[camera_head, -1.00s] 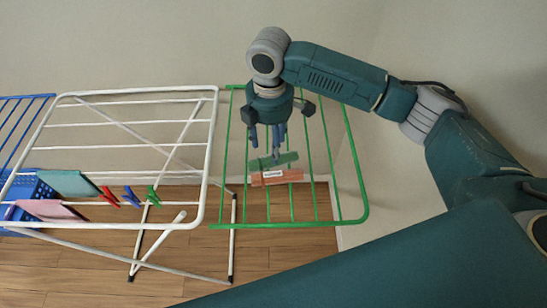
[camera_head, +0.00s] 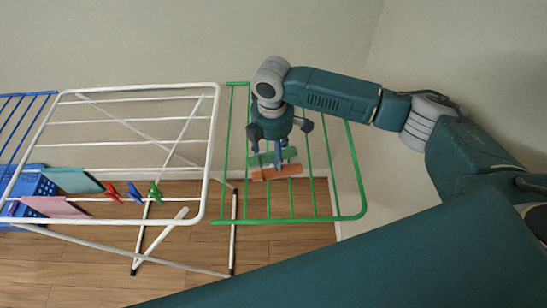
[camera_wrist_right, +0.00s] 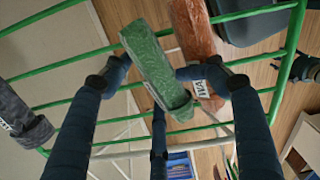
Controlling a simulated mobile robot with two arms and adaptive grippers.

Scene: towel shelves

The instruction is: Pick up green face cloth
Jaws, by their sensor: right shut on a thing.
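The green face cloth (camera_wrist_right: 152,62) is a folded strip on the green side wing of the drying rack. In the head view the green cloth (camera_head: 288,153) lies just behind the orange cloth (camera_head: 277,173). My right gripper (camera_head: 269,160) has come down over the green cloth from above. In the wrist view its fingers (camera_wrist_right: 155,70) are closed against both long sides of the green cloth. The orange cloth (camera_wrist_right: 196,40) is right beside it, close to the right finger.
The green wing's bars (camera_head: 313,190) surround the cloths. The white rack (camera_head: 212,150) on the left holds a teal cloth (camera_head: 70,180), a pink cloth (camera_head: 52,206) and red, blue and green pegs (camera_head: 134,192). A dark cloth (camera_wrist_right: 22,115) shows at the wrist view's left edge.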

